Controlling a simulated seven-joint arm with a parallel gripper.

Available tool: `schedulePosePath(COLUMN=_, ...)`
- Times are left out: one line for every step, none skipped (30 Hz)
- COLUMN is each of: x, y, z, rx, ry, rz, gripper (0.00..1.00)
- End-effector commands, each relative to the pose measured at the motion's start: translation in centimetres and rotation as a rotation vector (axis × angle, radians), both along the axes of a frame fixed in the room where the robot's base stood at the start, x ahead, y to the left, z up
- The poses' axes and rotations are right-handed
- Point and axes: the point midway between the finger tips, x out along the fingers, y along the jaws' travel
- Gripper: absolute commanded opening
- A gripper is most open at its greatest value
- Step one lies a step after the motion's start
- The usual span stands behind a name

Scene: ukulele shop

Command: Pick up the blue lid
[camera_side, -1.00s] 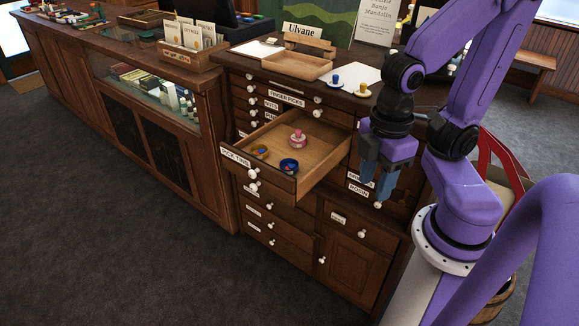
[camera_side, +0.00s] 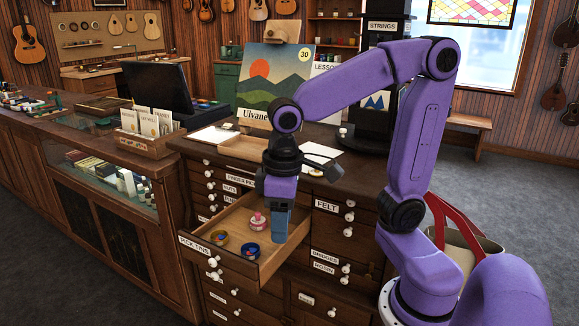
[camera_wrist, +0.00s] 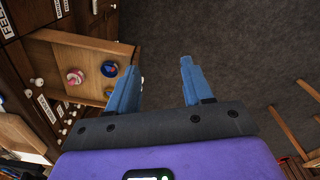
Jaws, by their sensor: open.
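The blue lid (camera_side: 251,251) is a small round blue piece lying in the open drawer (camera_side: 212,256), near its front right corner. It also shows in the wrist view (camera_wrist: 109,69), with a bit of orange or red at its middle. My gripper (camera_side: 281,238) points down by the drawer's right side, apart from the lid.
The drawer's side walls and front panel stand up around the pieces. The cabinet top (camera_side: 345,178) behind holds a wooden tray, white sheets and small knobbed pieces. A glass-fronted counter (camera_side: 110,180) stands left. A red-framed basket (camera_side: 465,245) is at right.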

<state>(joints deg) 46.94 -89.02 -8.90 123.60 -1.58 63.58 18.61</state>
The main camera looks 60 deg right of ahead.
Motion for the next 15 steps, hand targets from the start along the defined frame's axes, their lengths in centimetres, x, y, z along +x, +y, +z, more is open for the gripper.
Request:
schedulePosePath(x=1.9, y=-0.4, z=0.8, rx=-0.001, ry=-0.004, rz=-0.101, gripper=0.51)
schedulePosePath(x=2.9, y=-0.7, z=1.2, rx=-0.002, ry=-0.006, rz=-0.162, gripper=0.51)
schedulePosePath(x=4.2, y=-1.2, z=1.9, rx=-0.003, ry=-0.008, rz=-0.242, gripper=0.51)
schedulePosePath(x=5.1, y=-1.7, z=2.3, rx=-0.003, ry=-0.01, rz=-0.303, gripper=0.51)
schedulePosePath(x=6.1, y=-2.1, z=2.8, rx=-0.005, ry=-0.011, rz=-0.364, gripper=0.51)
schedulePosePath(x=7.3, y=-2.8, z=3.4, rx=-0.006, ry=-0.014, rz=-0.445, gripper=0.51)
schedulePosePath(x=8.2, y=-3.4, z=3.8, rx=-0.007, ry=-0.015, rz=-0.506, gripper=0.51)
schedulePosePath(x=9.1, y=-4.1, z=4.2, rx=-0.008, ry=-0.018, rz=-0.567, gripper=0.51)
schedulePosePath(x=10.2, y=-5.0, z=4.8, rx=-0.01, ry=-0.021, rz=-0.648, gripper=0.51)
schedulePosePath(x=11.0, y=-5.7, z=5.3, rx=-0.011, ry=-0.023, rz=-0.708, gripper=0.51)
schedulePosePath(x=11.8, y=-6.5, z=5.7, rx=-0.013, ry=-0.026, rz=-0.769, gripper=0.51)
schedulePosePath(x=12.8, y=-7.6, z=6.2, rx=-0.015, ry=-0.029, rz=-0.851, gripper=0.51)
schedulePosePath(x=13.5, y=-8.4, z=6.7, rx=-0.016, ry=-0.03, rz=-0.912, gripper=0.51)
schedulePosePath(x=14.2, y=-9.3, z=7.1, rx=-0.017, ry=-0.034, rz=-0.973, gripper=0.51)
schedulePosePath(x=15.0, y=-10.5, z=7.6, rx=-0.019, ry=-0.035, rz=-1.056, gripper=0.51)
